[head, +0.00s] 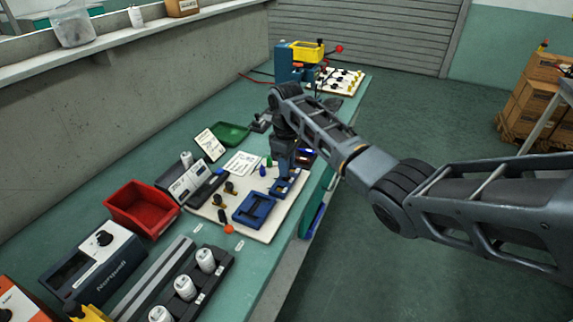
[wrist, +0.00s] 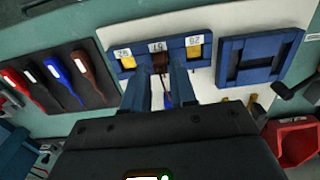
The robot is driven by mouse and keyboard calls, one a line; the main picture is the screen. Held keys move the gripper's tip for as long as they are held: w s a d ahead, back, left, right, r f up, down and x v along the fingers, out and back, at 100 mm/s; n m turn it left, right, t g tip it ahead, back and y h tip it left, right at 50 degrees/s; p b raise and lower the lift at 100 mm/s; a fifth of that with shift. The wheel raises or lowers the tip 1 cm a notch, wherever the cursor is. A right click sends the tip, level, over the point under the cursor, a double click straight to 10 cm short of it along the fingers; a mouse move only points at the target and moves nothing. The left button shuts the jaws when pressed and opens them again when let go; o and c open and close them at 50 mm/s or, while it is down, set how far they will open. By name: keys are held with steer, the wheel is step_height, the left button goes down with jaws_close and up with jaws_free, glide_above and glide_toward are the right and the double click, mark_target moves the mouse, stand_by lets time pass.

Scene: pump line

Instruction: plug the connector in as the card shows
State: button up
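A thin dark lead shows between the fingers. The left and right positions show yellow under white labels. How deep the connector sits is hidden. In the head view my gripper (head: 284,165) points down over the blue block (head: 287,187) on the pale board. A white card (head: 210,144) leans behind the board; its print is too small to read.
An empty-looking blue frame (head: 254,209) sits on the pale board (head: 268,233), with several small knobs around it. A red bin (head: 143,209) and a green tray (head: 230,133) stand nearby. A dark rack (wrist: 88,98) holds several coloured handled items. The floor right of the bench is clear.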

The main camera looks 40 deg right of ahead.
steer(key=shift+r+p, duration=0.75)
steer(key=shift+r, duration=0.5)
steer(key=o, duration=0.6)
steer(key=shift+r, duration=0.1)
steer(key=shift+r, duration=1.4)
steer(key=shift+c, duration=0.4)
jaws_close()
